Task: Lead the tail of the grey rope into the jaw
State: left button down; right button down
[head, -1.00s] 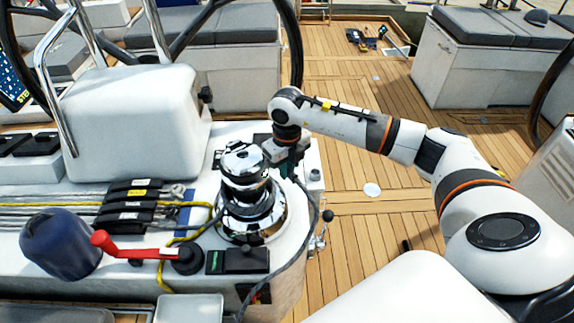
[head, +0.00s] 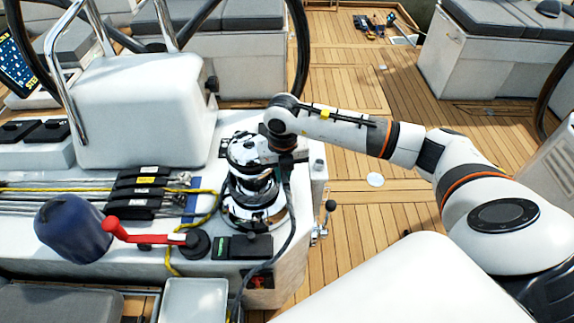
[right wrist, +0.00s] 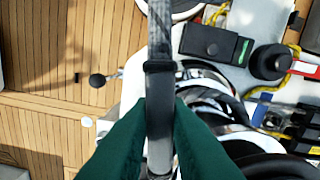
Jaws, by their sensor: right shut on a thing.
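The chrome winch (head: 254,190) stands upright on the white cockpit console, with dark rope around its drum. Its jaw is near the top, but I cannot make out the slot, partly covered by my right gripper. My right gripper (head: 287,158) is just right of the winch's upper part. In the right wrist view its green fingers (right wrist: 160,125) are shut on the grey rope (right wrist: 161,40). The rope's tail (head: 289,215) hangs from the gripper past the winch's right side and down the console's front. I cannot tell whether any rope lies in the jaw. My left gripper is out of view.
A red-handled lever (head: 150,238) and a navy bag-like cover (head: 72,228) are left of the winch. A yellow rope (head: 207,222) runs beside it, from black clutches (head: 138,190). A small black-knobbed lever (head: 330,206) sticks out at right.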

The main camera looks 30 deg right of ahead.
jog(key=shift+s+a+m+p, duration=0.25)
jog(key=shift+a+m+p, duration=0.25)
jog(key=shift+a+m, duration=0.7)
jog(key=c, duration=0.8)
grip_release()
jog(key=shift+d, duration=0.1)
jog(key=shift+c, duration=0.2)
notch_tip(320, 180, up, 9)
jog(key=p, duration=0.5)
jog(key=shift+p, duration=0.3)
